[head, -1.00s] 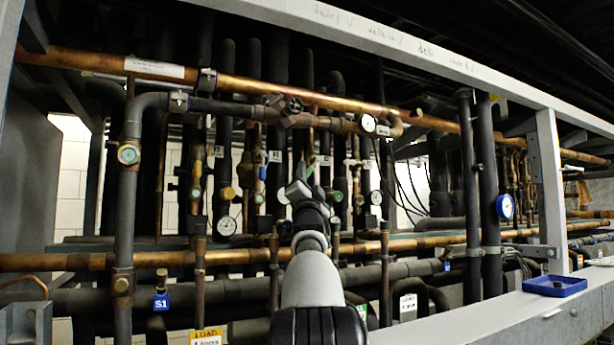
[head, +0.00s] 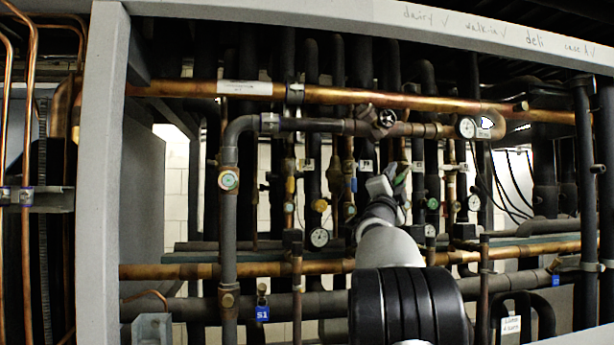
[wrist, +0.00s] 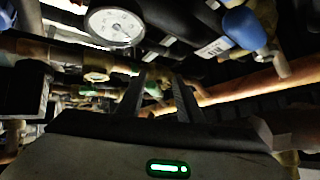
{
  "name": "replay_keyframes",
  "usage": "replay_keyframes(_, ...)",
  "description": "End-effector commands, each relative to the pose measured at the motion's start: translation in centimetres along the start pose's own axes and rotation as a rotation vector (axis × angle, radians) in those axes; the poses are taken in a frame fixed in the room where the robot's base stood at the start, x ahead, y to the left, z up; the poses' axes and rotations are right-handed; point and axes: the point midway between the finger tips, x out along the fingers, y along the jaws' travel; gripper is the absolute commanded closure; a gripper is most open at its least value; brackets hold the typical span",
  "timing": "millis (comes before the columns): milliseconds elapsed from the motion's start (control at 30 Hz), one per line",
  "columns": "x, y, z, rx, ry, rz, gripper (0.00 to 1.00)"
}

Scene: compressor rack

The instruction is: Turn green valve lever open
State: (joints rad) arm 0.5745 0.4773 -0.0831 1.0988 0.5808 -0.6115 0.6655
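A bit of green (wrist: 153,88) shows in or behind that gap, close to the left finger. I cannot tell whether the fingers touch it; nothing is clearly gripped.
A copper pipe (head: 400,98) runs across above, and another (head: 210,271) runs below. A round gauge (wrist: 115,26) and a blue-handled valve (wrist: 243,28) are near the fingers in the wrist view. A grey frame post (head: 103,190) stands at left. Pipes crowd the area.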

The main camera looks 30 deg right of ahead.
Motion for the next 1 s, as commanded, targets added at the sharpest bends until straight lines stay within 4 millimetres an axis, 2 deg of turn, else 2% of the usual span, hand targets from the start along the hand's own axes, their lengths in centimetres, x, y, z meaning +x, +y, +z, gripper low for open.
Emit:
replay_keyframes(33,0.5,-1.3,-0.2,0.022,0.005,0.02,0.68)
replay_keyframes(667,1.1,-3.3,-0.3,0.265,0.077,0.276,0.68)
replay_keyframes(733,-0.8,-2.5,0.2,0.274,0.076,0.281,0.68)
replay_keyframes(1000,-6.1,-4.0,0.4,0.271,0.075,0.28,0.68)
